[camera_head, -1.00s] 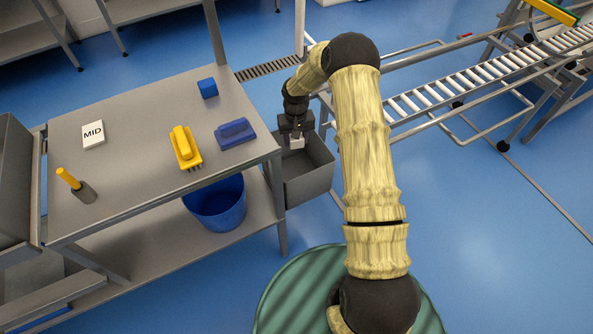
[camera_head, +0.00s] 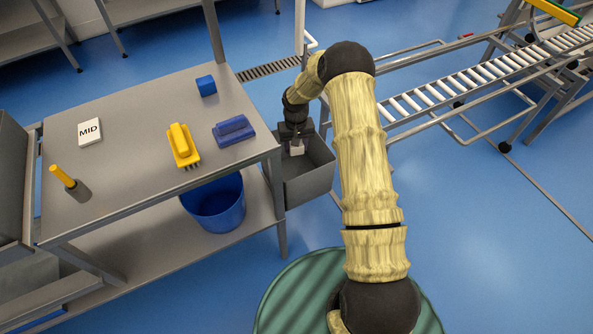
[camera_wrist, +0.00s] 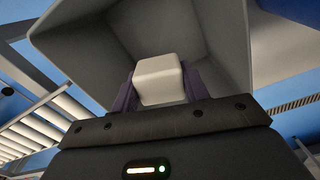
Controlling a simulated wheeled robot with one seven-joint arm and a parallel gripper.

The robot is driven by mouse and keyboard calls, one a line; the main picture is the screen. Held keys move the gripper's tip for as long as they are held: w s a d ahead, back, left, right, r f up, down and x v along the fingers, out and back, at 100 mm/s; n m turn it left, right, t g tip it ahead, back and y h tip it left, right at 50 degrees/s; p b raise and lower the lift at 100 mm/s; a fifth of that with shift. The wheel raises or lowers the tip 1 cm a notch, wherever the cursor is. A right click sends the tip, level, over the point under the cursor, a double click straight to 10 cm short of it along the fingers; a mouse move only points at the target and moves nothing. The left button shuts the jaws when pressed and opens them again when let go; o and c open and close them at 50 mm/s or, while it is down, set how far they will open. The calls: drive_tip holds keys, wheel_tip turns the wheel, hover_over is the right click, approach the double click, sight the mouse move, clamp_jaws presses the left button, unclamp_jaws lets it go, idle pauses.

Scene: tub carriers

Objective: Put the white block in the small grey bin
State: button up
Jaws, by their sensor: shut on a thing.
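The white block (camera_wrist: 160,80) is held between the two fingers of my gripper (camera_wrist: 160,88) in the wrist view. In the head view my gripper (camera_head: 296,143) points down, with the white block (camera_head: 297,150) at its tip. The small grey bin (camera_head: 308,180) is beside the right edge of the metal table. The block is over or within the bin's opening, near its back side; its exact height above the bin floor is hard to tell. The bin's inner walls (camera_wrist: 90,50) surround the block in the wrist view.
The metal table (camera_head: 140,110) holds a blue cube (camera_head: 206,86), a yellow brush (camera_head: 183,146), a blue brush (camera_head: 233,131), a MID card (camera_head: 90,131) and a yellow-handled tool (camera_head: 68,182). A blue bucket (camera_head: 215,205) is below. A roller conveyor (camera_head: 470,80) stands right.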

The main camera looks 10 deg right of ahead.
drive_tip(key=shift+f+b, duration=3.65)
drive_tip(key=shift+f, duration=2.65)
drive_tip(key=shift+f+b, duration=1.55)
drive_tip(key=shift+f, duration=0.9)
